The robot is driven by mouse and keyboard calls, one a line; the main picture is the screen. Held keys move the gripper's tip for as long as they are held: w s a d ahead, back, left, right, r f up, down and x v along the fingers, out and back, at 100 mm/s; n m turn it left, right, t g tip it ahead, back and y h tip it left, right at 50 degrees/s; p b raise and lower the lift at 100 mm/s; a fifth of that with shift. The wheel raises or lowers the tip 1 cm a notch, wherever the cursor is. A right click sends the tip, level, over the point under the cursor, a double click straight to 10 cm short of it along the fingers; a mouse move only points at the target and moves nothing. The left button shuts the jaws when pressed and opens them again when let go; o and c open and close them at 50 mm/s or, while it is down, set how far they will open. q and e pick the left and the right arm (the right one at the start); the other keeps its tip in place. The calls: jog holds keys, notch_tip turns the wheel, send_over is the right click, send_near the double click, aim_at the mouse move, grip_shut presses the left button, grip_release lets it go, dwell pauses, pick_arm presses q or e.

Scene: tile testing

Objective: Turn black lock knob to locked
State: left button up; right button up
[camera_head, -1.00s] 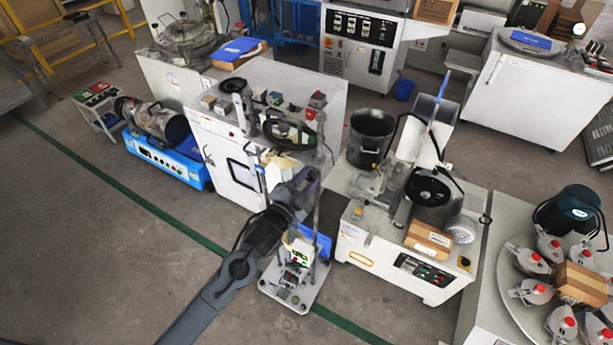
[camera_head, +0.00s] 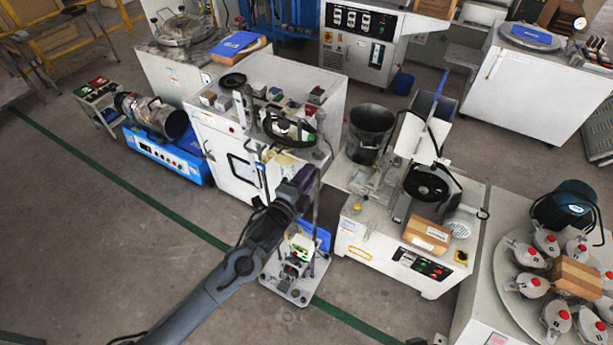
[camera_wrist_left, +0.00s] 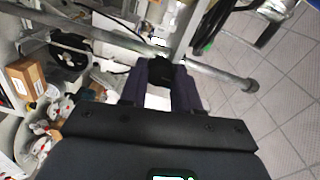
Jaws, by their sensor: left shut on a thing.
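My left gripper (camera_head: 308,176) reaches in from the bottom left in the head view. It is at a grey upright post of the small stand (camera_head: 287,288) in front of the white cabinet. In the left wrist view, the two dark fingers (camera_wrist_left: 160,88) are shut on a small black knob (camera_wrist_left: 160,74) beside a grey horizontal bar (camera_wrist_left: 205,75). In the head view the gripper hides the knob, and I cannot read its lock position. My right gripper is in neither view.
The white cabinet (camera_head: 230,172) with gear on top stands just behind the gripper. A white machine with a black drum (camera_head: 428,184) stands to the right. The round table with several red-topped pots is at far right. Floor at left is clear.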

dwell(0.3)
pick_arm(q)
jog(key=o, duration=1.1)
jog(key=shift+c, duration=0.2)
jog(key=shift+s, duration=0.15)
jog(key=p+v, duration=0.1)
jog(key=v, duration=0.9)
jog(key=shift+s+a, duration=0.15)
jog(key=shift+s, duration=0.1)
